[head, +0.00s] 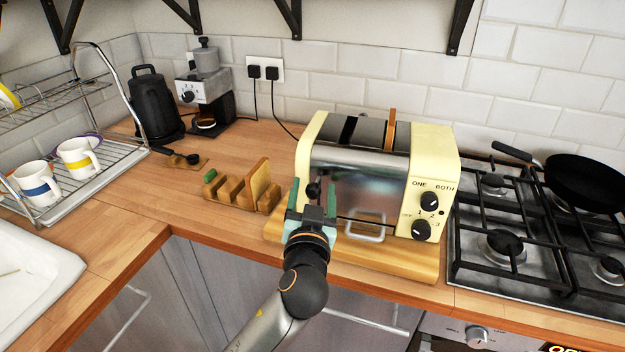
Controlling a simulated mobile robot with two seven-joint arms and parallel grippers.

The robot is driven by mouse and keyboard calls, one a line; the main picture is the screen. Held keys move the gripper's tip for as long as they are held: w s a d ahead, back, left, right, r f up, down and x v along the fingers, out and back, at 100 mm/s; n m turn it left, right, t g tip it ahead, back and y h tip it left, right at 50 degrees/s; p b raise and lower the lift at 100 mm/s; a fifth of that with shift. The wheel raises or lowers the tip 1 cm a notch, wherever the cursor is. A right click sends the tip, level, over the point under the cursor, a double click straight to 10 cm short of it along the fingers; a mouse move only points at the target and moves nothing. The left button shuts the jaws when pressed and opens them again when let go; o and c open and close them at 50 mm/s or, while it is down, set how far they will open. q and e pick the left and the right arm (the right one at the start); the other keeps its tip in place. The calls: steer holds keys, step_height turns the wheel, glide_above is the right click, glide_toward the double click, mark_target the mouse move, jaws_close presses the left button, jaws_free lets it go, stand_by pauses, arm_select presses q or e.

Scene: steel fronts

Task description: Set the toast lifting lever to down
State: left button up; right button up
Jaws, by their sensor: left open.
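The cream and steel toaster (433,165) stands on a wooden board (410,262) near the counter's front edge. A slice of bread (391,128) stands upright in one slot and sticks out of the top. A small black knob (313,189), which looks like the lifting lever, is at the front left of the toaster. My left gripper (314,198) is open at the toaster's front, with its teal fingers on either side of this knob. I cannot tell whether they touch it. The gripper hides the area below the knob. My right gripper is not in view.
A wooden toast rack (232,191) with a bread slice is left of the toaster. A gas hob (530,270) with a black pan (585,182) is close on the right. A dish rack (110,165) with mugs, a kettle (156,105) and a coffee machine (209,90) stand left.

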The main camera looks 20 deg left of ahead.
arm_select(q)
steer(key=shift+w, duration=0.25)
steer(key=shift+c, duration=0.2)
jaws_close()
stand_by(0.4)
stand_by(0.8)
